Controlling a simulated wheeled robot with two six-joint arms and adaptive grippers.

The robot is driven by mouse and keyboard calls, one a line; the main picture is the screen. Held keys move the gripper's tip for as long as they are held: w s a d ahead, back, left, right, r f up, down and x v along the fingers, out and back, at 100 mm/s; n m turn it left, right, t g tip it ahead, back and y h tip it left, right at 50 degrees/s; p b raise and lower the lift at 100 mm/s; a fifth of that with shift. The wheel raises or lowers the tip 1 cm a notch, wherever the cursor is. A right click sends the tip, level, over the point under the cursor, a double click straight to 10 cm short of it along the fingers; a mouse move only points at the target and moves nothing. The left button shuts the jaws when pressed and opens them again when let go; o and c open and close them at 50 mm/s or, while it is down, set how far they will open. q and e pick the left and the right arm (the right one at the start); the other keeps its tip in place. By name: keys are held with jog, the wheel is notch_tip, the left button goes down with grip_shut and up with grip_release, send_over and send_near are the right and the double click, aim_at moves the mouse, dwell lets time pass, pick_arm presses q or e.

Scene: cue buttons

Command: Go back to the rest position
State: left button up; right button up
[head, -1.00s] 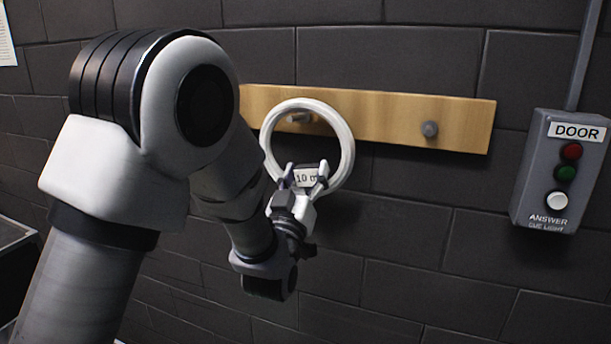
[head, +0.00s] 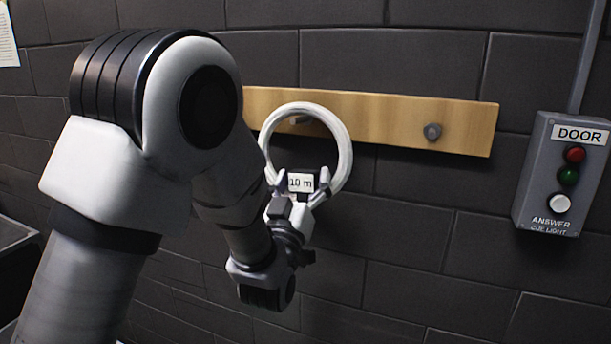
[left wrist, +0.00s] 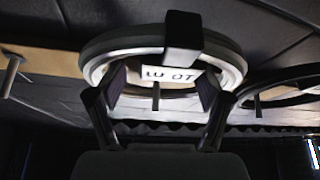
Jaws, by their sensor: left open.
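My left gripper (head: 301,184) is open in the head view. Its fingers stand on either side of a white label reading "10 m" (head: 300,183) at the lower part of a white ring-shaped coil (head: 347,140). The coil hangs at the left-hand visible peg (head: 297,120) of a wooden board. In the left wrist view the coil (left wrist: 105,50) and its upside-down label (left wrist: 170,74) show beyond the spread fingers (left wrist: 160,105). Whether a finger still touches the label or coil is hard to tell. My right gripper is in no view.
The wooden board (head: 390,118) has a bare peg (head: 432,131) at right. A grey DOOR cue box (head: 545,185) with red, green and white buttons is on the brick wall further right. A dark ring (left wrist: 300,98) hangs beside the coil in the left wrist view.

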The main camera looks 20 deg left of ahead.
pick_arm(q)
jog(key=v, duration=0.5)
jog(key=shift+s+d+f, duration=0.2)
jog(key=shift+d+f, duration=0.05)
jog(key=shift+f, duration=0.05)
jog(key=s+a+f+g, duration=0.1)
jog(key=s+f+g, duration=0.15)
jog(key=f, duration=0.85)
jog(key=s+f+g+h, duration=0.1)
jog(key=f+g, duration=0.3)
jog(key=f, duration=0.8)
jog(key=s+a+f+g, duration=0.1)
jog(key=s+f+g, duration=0.15)
jog(key=f, duration=0.85)
jog(key=s+d+f+m+g+h, duration=0.1)
jog(key=s+f+m+g, duration=0.1)
jog(key=s+f+g, duration=0.4)
jog(key=s+d+f+m+g+h, duration=0.1)
jog(key=s+f+m+g, duration=0.1)
jog(key=s+f+g, duration=0.5)
jog(key=s+f, duration=0.4)
jog(key=s, duration=0.6)
jog(key=shift+s+d+g+h, duration=0.2)
jog(key=shift+s+g+h, duration=0.1)
jog(key=shift+w, duration=0.1)
